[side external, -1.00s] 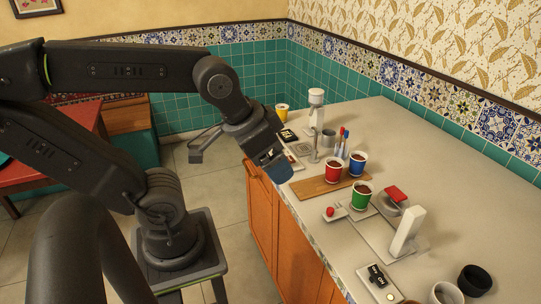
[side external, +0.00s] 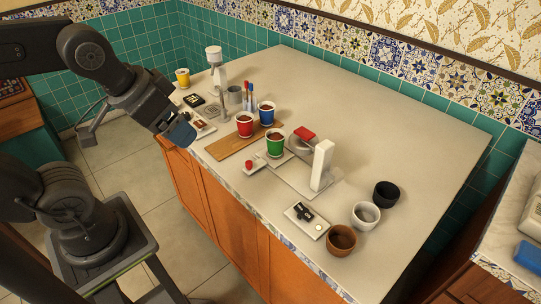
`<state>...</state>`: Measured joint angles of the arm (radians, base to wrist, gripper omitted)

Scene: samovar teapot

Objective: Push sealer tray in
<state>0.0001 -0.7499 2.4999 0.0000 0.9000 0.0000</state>
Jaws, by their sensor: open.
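The cup sealer stands mid-counter, with a white post (side external: 322,165), a flat grey base and a red-topped round head (side external: 304,135). Its tray, with a red knob (side external: 249,165) on the front handle, sticks out toward the counter's front edge. A green cup (side external: 275,145) with dark contents stands upright in the tray, to the left of the head. My gripper (side external: 183,137) is open, with blue fingertips, near the counter's front edge left of the wooden board. It is well apart from the tray and knob. The gap between its fingers is hard to see.
Red (side external: 245,124) and blue (side external: 266,113) cups stand by the wooden board (side external: 235,142), between my gripper and the sealer. A scale-like white device (side external: 305,217) and brown (side external: 341,240), white (side external: 366,214) and black (side external: 386,194) cups are at right. The counter's back is clear.

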